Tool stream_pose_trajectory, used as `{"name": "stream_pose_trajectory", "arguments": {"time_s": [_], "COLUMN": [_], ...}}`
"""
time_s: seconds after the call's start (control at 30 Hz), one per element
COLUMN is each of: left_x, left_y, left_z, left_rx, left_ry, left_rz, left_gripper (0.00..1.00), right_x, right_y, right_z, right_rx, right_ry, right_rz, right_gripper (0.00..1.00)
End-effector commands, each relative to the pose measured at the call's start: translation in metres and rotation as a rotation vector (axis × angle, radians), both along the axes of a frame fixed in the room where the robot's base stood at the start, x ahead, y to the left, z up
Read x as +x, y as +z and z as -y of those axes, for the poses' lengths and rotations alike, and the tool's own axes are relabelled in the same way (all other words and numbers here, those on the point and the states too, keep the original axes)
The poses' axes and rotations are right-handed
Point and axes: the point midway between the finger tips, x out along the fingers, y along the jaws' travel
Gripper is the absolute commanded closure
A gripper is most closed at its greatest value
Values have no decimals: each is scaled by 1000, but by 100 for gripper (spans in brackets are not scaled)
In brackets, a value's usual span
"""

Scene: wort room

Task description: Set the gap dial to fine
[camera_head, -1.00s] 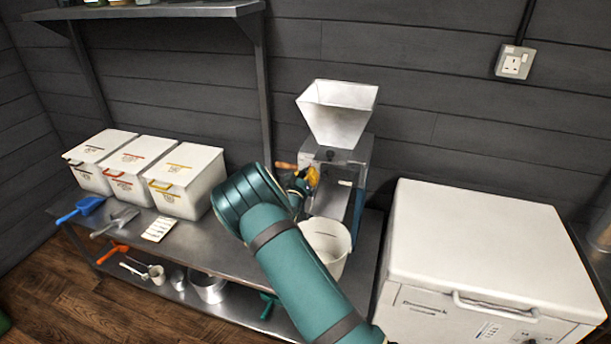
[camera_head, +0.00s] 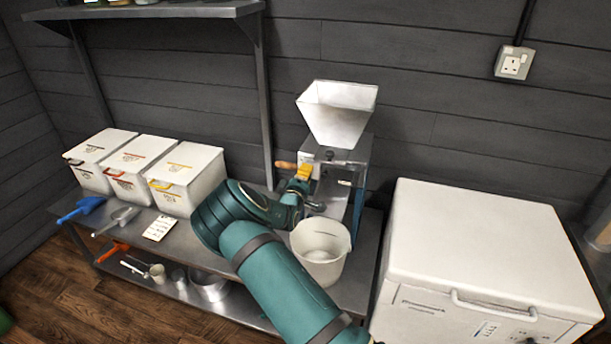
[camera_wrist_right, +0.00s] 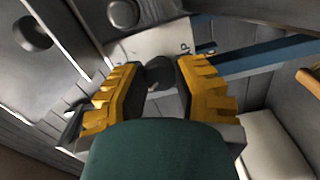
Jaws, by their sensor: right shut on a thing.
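The grain mill (camera_head: 338,165) stands at the right end of the steel bench, with a metal hopper (camera_head: 335,112) on top. My right gripper (camera_head: 303,173) is at the mill's left front side, its yellow fingers close to the body. In the right wrist view the fingers (camera_wrist_right: 160,90) are closed on a dark rounded knob (camera_wrist_right: 158,72), which appears to be the gap dial. Its marks and pointer cannot be read, so its setting is not visible. My left gripper is not in view.
A wooden crank handle (camera_head: 285,165) sticks out just left of my right gripper. A white bucket (camera_head: 320,255) stands below the mill. Three lidded bins (camera_head: 185,180) are at left on the bench (camera_head: 225,240). A white chest (camera_head: 480,250) stands at right.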

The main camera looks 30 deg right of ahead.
Motion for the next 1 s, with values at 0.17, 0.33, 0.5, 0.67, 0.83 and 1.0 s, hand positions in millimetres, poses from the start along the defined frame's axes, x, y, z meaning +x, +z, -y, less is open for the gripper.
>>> {"name": "stream_pose_trajectory", "arguments": {"time_s": [0.17, 0.33, 0.5, 0.67, 0.83, 1.0], "left_x": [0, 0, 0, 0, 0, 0], "left_y": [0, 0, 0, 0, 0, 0], "left_z": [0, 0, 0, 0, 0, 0], "left_rx": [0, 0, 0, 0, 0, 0], "left_ry": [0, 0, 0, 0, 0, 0], "left_rz": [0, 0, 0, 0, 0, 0], "left_gripper": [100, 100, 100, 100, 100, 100], "right_x": [0, 0, -1, -1, -1, -1], "right_y": [2, 2, 2, 2, 3, 2], "right_z": [2, 2, 2, 3, 3, 3], "right_rx": [-64, -99, -115, -118, -118, -118], "right_ry": [-3, -4, -4, -5, -5, -5], "right_rz": [-68, -110, -128, -132, -132, -131], "right_gripper": [100, 100, 100, 100, 100, 51]}}
